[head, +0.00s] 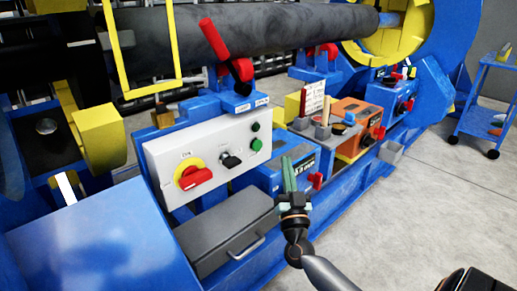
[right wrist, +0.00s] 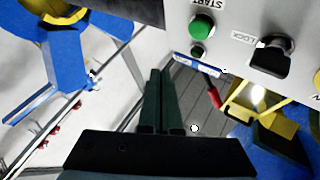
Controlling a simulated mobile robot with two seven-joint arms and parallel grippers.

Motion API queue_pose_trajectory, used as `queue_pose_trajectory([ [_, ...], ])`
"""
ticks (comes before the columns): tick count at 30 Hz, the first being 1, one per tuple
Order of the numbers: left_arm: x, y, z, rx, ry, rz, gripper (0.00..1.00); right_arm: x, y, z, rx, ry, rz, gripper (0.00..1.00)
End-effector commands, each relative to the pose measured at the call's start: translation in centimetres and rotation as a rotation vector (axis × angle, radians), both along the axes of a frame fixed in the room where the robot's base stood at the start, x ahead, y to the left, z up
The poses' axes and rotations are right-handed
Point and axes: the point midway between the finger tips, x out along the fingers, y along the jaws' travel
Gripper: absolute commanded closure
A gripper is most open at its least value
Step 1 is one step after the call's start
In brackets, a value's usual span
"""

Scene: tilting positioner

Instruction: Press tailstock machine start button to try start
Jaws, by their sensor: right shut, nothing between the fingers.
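The pale grey control panel (head: 205,150) faces the front on the blue machine. At its right end are a larger green start button (head: 257,145) and a smaller dark green round piece (head: 256,126) above it. The right wrist view shows the panel upside down, with the green button (right wrist: 202,27) beside an inverted START label. My right gripper (head: 288,175) is shut and empty, right of the panel and in front of a blue box. In the right wrist view its fingertips (right wrist: 160,74) are apart from the button, below and left of it. My left gripper is not visible.
The panel also has a red and yellow switch (head: 190,178) and a black lock knob (head: 232,160). A grey drawer box (head: 228,240) lies below. An orange box (head: 357,122) and a tool tray stand farther right.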

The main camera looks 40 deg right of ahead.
Motion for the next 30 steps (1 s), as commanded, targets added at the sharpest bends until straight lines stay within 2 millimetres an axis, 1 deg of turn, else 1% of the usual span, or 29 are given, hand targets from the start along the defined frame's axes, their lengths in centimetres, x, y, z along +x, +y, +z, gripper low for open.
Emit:
queue_pose_trajectory([
  [1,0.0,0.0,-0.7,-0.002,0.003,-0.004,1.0,0.8,0.1,-0.2,0.0,-0.004,0.0,1.0],
  [9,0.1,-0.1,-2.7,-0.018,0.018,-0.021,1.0,4.6,0.4,-0.2,-0.001,-0.004,0.001,1.0],
  [10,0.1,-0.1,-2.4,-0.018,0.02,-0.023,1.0,5.0,0.4,0.0,0.0,-0.002,0.0,1.0],
  [15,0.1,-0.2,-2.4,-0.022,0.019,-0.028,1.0,6.4,0.6,0.0,-0.001,0.0,0.001,1.0],
  [21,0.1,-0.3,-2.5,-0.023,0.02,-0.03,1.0,7.1,0.7,0.0,-0.001,0.0,0.001,1.0],
  [30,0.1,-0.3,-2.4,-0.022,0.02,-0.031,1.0,7.1,0.7,0.0,-0.001,0.0,0.002,1.0],
])
